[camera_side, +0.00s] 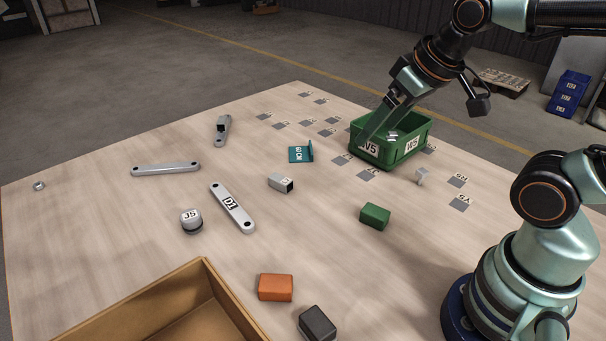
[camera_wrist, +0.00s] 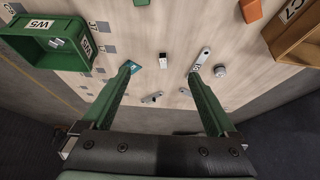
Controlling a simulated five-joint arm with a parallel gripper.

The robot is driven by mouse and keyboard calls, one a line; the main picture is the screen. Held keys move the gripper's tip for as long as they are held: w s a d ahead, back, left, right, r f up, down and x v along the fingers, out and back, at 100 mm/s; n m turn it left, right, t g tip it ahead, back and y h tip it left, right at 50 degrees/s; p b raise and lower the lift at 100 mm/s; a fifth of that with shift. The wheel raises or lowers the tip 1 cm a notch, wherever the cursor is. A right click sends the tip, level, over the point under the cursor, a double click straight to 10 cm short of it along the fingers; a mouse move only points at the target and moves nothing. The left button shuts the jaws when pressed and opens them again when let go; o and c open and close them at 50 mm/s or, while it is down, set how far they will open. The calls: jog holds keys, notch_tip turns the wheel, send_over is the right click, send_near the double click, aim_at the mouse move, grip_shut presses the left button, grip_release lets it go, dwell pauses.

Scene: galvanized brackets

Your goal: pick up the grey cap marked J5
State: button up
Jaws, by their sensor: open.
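The grey cap marked J5 (camera_side: 191,221) stands on the wooden table in the left-centre of the side view, a short round piece with a dark lower rim. In the wrist view the small round grey piece (camera_wrist: 220,71) right of the fingers appears to be the same cap; its mark is not readable there. My gripper (camera_side: 374,128) is well to the right of the cap, overlapping the green bin in the side view. In the wrist view its two fingers (camera_wrist: 160,78) are spread apart with nothing held between them.
A grey link marked D1 (camera_side: 231,207) lies just right of the cap. The green bin W5 (camera_side: 407,154) holds small pieces. A cardboard box (camera_side: 205,277), an orange block (camera_side: 275,287), a dark block (camera_side: 317,323) and a green block (camera_side: 375,216) occupy the near side. Bare table lies left of the cap.

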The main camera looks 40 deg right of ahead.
jog(key=w+a+f+n+t, duration=0.1)
jog(key=w+a+f, duration=0.2)
jog(key=w+a, duration=0.35)
jog(key=n+t+y, duration=0.2)
jog(key=t+y, duration=0.1)
jog(key=y, duration=0.2)
send_near(196, 217)
jog(key=x, duration=0.5)
jog(key=shift+w+a, duration=0.1)
jog(key=shift+a, duration=0.05)
jog(key=x, duration=0.3)
jog(key=shift+w+f, duration=0.15)
jog(key=shift+f, duration=0.1)
jog(key=shift+x, duration=0.8)
grip_shut()
jog(key=shift+r, duration=0.1)
